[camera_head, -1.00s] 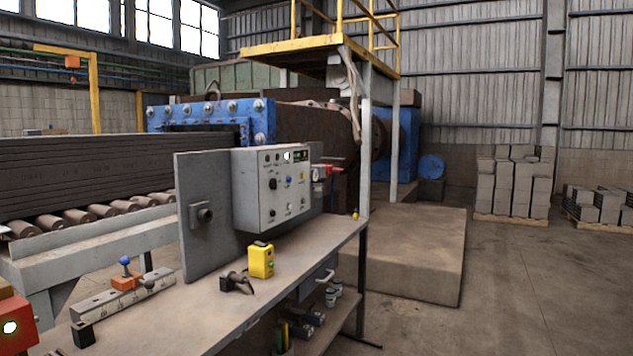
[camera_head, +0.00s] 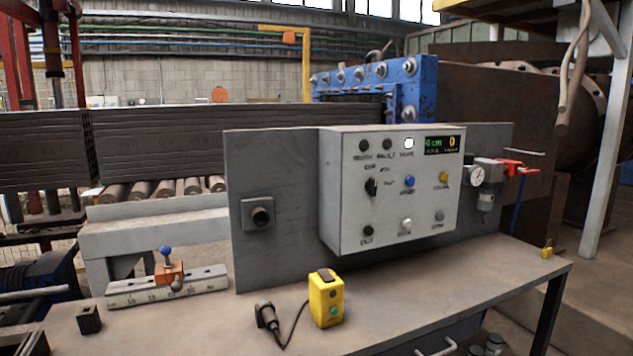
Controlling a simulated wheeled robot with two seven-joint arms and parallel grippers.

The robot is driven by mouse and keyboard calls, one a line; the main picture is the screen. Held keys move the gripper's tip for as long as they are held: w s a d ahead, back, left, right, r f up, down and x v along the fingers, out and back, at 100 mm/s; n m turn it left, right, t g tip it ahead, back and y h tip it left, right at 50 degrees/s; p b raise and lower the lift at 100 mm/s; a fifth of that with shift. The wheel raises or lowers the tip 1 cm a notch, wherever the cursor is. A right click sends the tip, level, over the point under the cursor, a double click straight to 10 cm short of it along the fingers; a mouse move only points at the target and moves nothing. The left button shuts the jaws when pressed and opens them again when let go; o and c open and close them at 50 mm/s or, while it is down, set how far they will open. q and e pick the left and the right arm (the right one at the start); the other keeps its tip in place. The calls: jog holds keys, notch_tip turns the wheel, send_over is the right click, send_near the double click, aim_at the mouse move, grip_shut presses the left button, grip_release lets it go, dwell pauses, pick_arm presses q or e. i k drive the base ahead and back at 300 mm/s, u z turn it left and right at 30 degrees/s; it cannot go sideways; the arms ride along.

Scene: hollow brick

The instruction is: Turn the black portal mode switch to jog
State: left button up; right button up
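The grey-white control box (camera_head: 390,190) is mounted on an upright dark panel at the back of the bench. A black rotary switch (camera_head: 371,187) sits at the left of its middle row, with small labels around it that are too blurred to read. I take it for the portal mode switch, but cannot confirm its name or setting. Other buttons, among them a blue button (camera_head: 409,181) and a yellow one (camera_head: 443,179), are on the same face. Neither of my grippers is in view.
A yellow pendant box (camera_head: 326,298) and a black plug (camera_head: 267,316) with a cable stand on the bench below the control box. A scale bar with an orange slider (camera_head: 169,273) lies at the left. A gauge with red fittings (camera_head: 480,175) is at the right. The bench's front right is clear.

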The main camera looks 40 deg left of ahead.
aim_at(371, 186)
jog(key=u, duration=1.1)
jog(key=i, duration=0.9)
jog(key=u, duration=0.95)
